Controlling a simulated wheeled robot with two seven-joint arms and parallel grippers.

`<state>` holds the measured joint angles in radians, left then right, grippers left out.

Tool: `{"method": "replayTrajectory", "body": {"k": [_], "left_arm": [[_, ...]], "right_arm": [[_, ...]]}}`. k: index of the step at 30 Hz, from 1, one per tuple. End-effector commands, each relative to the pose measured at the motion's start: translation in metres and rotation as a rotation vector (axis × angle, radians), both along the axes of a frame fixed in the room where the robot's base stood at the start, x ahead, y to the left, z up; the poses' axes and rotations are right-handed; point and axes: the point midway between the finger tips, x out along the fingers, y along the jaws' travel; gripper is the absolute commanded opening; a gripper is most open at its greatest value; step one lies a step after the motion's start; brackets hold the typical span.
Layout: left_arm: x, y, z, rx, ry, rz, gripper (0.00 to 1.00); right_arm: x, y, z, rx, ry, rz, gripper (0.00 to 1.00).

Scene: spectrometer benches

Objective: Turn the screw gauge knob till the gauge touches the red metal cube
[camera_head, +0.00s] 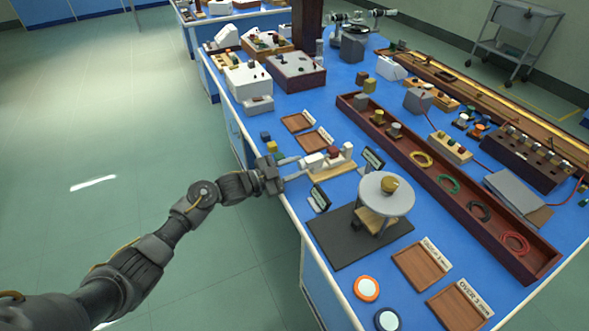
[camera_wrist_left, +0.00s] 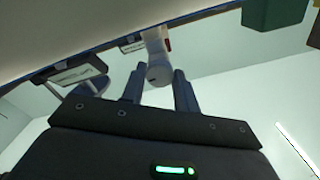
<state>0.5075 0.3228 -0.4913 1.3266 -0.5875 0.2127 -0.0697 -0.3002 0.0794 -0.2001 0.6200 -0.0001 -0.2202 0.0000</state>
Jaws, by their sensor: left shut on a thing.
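The screw gauge (camera_head: 346,155) is white and sits on a light wooden base (camera_head: 340,171) near the left edge of the blue bench. The red metal cube (camera_head: 334,152) is at the gauge's frame; whether the gauge touches it is too small to tell. My left gripper (camera_head: 301,168) reaches in from the left and is shut on the gauge's white knob (camera_head: 313,160). In the left wrist view the knob (camera_wrist_left: 159,75) shows as a pale cylinder between the two fingers (camera_wrist_left: 158,92), with a bit of red (camera_wrist_left: 168,44) beyond it. My right gripper is not in view.
Two brown trays (camera_head: 314,139) lie behind the gauge. A small dark sign (camera_head: 372,160) stands to its right and another (camera_head: 318,198) in front. A round grey-topped stand (camera_head: 372,192) is close on the right. Open floor (camera_head: 120,150) lies left of the bench.

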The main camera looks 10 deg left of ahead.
Motion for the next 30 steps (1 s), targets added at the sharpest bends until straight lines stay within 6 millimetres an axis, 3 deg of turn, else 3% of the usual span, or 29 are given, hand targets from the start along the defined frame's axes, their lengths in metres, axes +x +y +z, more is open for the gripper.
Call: {"method": "replayTrajectory", "body": {"k": [11, 12, 16, 25, 30], "left_arm": [[0.0, 0.0, -0.001, 0.003, 0.0, 0.0, 0.07], [0.0, 0.0, -0.001, 0.003, 0.0, 0.0, 0.35], [0.0, 0.0, -0.001, 0.003, -0.001, 0.001, 0.52], [-0.001, 0.002, -0.001, 0.002, -0.001, 0.001, 0.52], [-0.011, 0.018, -0.002, 0.003, -0.002, 0.002, 0.52]], "right_arm": [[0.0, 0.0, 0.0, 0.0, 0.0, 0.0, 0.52], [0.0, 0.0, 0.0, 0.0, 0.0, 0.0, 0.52], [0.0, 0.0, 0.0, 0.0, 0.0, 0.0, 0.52], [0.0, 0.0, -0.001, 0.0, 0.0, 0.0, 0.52], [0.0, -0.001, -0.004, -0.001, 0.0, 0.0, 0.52]]}}
